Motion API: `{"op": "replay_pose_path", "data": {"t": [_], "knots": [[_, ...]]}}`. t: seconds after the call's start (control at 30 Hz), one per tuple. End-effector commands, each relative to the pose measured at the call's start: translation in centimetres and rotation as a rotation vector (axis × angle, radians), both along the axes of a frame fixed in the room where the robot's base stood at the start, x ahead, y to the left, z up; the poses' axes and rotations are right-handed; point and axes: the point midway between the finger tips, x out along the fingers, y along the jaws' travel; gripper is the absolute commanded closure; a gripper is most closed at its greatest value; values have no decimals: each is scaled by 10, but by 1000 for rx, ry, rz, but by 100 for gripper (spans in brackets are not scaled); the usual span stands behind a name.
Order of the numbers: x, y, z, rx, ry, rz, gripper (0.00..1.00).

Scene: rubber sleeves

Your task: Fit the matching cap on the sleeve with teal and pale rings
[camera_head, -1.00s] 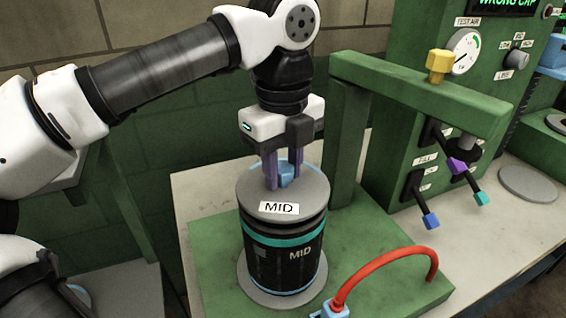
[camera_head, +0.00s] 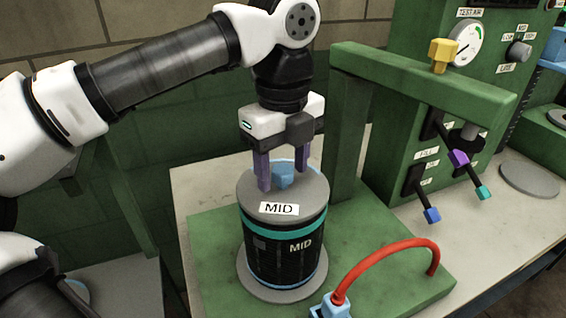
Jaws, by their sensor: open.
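The black sleeve (camera_head: 270,262) stands upright on a grey round base plate (camera_head: 255,287). It has a teal ring near the top, a pale blue ring near the bottom and a MID label. A grey cap (camera_head: 307,189), also labelled MID, sits level on the sleeve's top. A blue knob (camera_head: 284,177) stands up from the cap's middle. My gripper (camera_head: 283,180) is open above the cap. Its two purple fingers stand on either side of the knob, apart from it.
A green post and overhead arm (camera_head: 420,85) stand right of the sleeve. A green panel with a gauge (camera_head: 467,44) and coloured levers (camera_head: 459,159) is at the right. A red hose (camera_head: 387,252) arches in front, by a light blue fitting (camera_head: 333,308).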

Motion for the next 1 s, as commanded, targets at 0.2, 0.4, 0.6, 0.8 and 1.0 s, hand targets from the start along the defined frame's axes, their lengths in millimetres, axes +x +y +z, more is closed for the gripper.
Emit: {"op": "replay_pose_path", "data": {"t": [0.2,0.4,0.6,0.8,1.0], "knots": [[1,0,13,0,-2,3,44],[1,-1,54,1,-4,2,44],[1,-2,107,-5,-2,-3,44],[0,0,133,0,0,0,44],[0,0,139,0,0,0,44]]}}
